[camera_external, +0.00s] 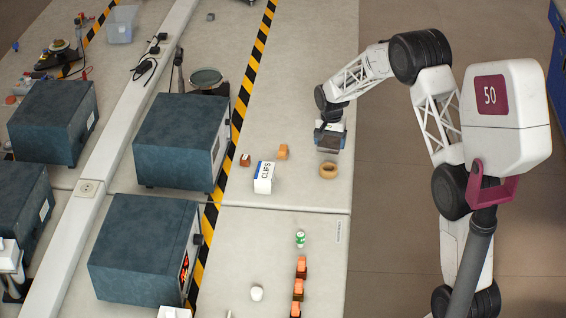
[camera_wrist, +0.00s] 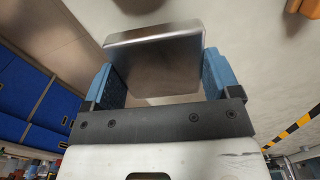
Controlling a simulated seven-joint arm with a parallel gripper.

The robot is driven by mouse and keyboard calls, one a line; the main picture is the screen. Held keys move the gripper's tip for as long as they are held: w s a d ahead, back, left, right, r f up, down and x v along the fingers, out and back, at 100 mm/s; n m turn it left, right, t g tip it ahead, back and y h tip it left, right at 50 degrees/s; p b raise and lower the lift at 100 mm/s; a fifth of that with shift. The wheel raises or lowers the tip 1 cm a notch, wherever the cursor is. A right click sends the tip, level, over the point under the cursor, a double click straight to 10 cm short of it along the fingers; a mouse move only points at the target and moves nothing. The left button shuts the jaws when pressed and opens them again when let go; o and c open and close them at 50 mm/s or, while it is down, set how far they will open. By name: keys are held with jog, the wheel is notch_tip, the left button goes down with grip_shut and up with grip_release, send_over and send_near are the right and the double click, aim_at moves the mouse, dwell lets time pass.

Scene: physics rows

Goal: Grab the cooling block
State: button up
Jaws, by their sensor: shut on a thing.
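The cooling block, a grey metal block (camera_wrist: 152,62), sits between the two blue fingers of my gripper (camera_wrist: 160,82) in the wrist view. My gripper is shut on it. In the external view the block (camera_external: 328,143) hangs under my gripper (camera_external: 329,130) near the right edge of the bench. It appears to be above the bench top, but the exact gap is hard to tell. The block's far side is hidden.
A tan ring (camera_external: 328,170) lies just below the block in the picture. An orange block (camera_external: 283,151), a white CLIPS box (camera_external: 263,178) and a small reddish-brown block (camera_external: 245,160) stand to the left. A green-and-white can (camera_external: 300,239) stands nearer. Large dark boxes (camera_external: 180,142) are beyond the striped tape.

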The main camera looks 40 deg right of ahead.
jog(key=shift+s+a+r, duration=0.15)
jog(key=shift+s+a, duration=0.2)
jog(key=shift+s, duration=0.95)
jog(key=shift+s+a+r, duration=0.1)
jog(key=shift+s+a, duration=0.3)
jog(key=shift+s, duration=0.95)
jog(key=shift+s+a+r, duration=0.15)
jog(key=shift+s+a, duration=0.2)
jog(key=shift+s, duration=0.95)
